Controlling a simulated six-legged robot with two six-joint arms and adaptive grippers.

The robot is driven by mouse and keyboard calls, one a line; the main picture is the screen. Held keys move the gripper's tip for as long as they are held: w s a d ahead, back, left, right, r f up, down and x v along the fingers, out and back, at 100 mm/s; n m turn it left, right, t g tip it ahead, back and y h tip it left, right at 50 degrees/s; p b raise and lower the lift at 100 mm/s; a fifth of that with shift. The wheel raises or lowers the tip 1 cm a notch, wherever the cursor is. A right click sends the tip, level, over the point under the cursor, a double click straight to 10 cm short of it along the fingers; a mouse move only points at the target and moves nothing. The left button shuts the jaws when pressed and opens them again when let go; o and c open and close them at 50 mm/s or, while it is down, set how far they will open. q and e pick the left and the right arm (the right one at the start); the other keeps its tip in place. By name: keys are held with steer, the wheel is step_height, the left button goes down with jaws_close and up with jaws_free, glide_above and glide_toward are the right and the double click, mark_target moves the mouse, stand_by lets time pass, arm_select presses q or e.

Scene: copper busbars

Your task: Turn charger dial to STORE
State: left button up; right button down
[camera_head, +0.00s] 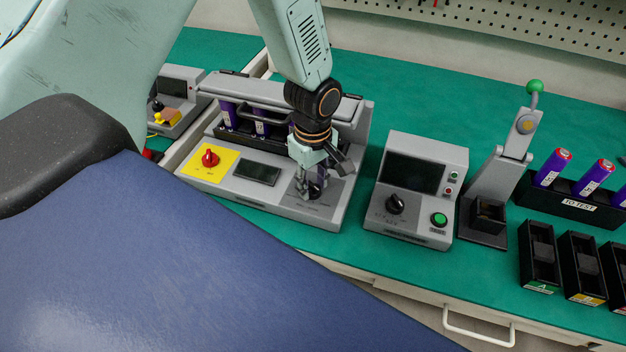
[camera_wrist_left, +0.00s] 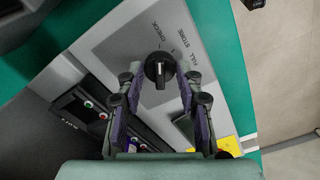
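The charger (camera_head: 226,181) is a grey bench unit with purple cells in its rear slots. Its round black dial (camera_wrist_left: 160,70) sits on a grey panel marked CHECK, STORE and FULL in the left wrist view. A pale line shows on the dial's bar; I cannot tell surely which label it points to. My left gripper (camera_head: 310,188) is over the charger's front right corner, pointing down at the dial. In the wrist view its fingers (camera_wrist_left: 160,80) are spread on either side of the dial, with gaps visible. In the head view the gripper partly hides the dial. My right gripper is not in view.
A red knob on a yellow plate (camera_head: 210,158) and a dark display (camera_head: 257,172) are left of the gripper. A grey tester (camera_head: 418,180) with its own black knob stands close to the right. A lever press (camera_head: 497,190) and black trays (camera_head: 540,258) are farther right.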

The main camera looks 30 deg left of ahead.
arm_select(q)
steer(key=c, duration=0.6)
steer(key=shift+c, duration=0.2)
steer(key=shift+r+m+p, duration=0.15)
steer(key=shift+m+p, duration=0.65)
steer(key=shift+p, duration=0.1)
steer(key=shift+m+p, duration=0.85)
steer(key=shift+m, duration=0.25)
steer(key=shift+m+p, duration=0.9)
steer(key=shift+m, duration=1)
